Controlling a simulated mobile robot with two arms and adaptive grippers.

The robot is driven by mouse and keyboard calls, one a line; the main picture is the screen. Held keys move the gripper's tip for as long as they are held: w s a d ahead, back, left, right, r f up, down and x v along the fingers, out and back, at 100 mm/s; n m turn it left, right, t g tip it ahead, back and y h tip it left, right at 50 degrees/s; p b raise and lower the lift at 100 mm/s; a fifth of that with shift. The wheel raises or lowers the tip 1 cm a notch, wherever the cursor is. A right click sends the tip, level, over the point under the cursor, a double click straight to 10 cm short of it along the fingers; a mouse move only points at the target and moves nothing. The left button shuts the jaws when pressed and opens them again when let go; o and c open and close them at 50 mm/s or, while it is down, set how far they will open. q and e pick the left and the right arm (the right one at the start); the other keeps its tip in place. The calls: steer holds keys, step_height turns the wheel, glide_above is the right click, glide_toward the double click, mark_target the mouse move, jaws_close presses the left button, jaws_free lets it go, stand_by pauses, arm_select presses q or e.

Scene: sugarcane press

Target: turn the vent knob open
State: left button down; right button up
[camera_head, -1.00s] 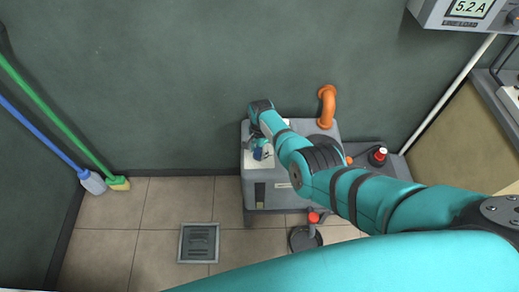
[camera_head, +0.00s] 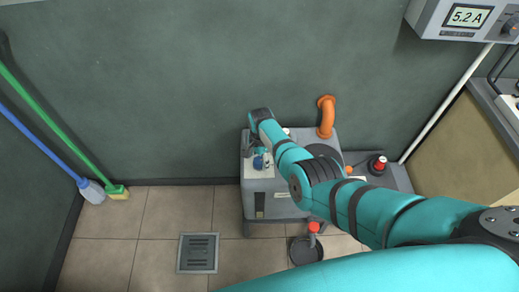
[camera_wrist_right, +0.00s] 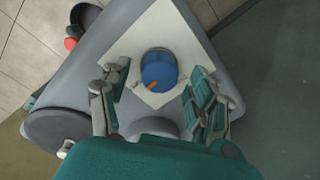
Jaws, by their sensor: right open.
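The vent knob is a round blue knob (camera_wrist_right: 158,70) with an orange pointer mark, set on a white square plate (camera_wrist_right: 183,36) on top of the grey machine (camera_head: 283,205). In the right wrist view the pointer is toward the lower left of the knob. The knob also shows small in the head view (camera_head: 262,162). My right gripper (camera_wrist_right: 160,88) is open, with one finger on each side of the knob and a visible gap on both sides. In the head view my right arm partly covers the machine top. My left gripper is not in view.
An orange curved pipe (camera_head: 326,116) rises from the machine's back. A red button (camera_head: 379,163) is at its right. A dark round pan (camera_head: 306,250) stands on the floor in front.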

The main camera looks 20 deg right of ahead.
mark_target(260, 161)
step_height(260, 161, up, 11)
steer(key=shift+s+r, duration=0.2)
steer(key=shift+s, duration=0.05)
steer(key=shift+d, duration=0.1)
stand_by(0.5)
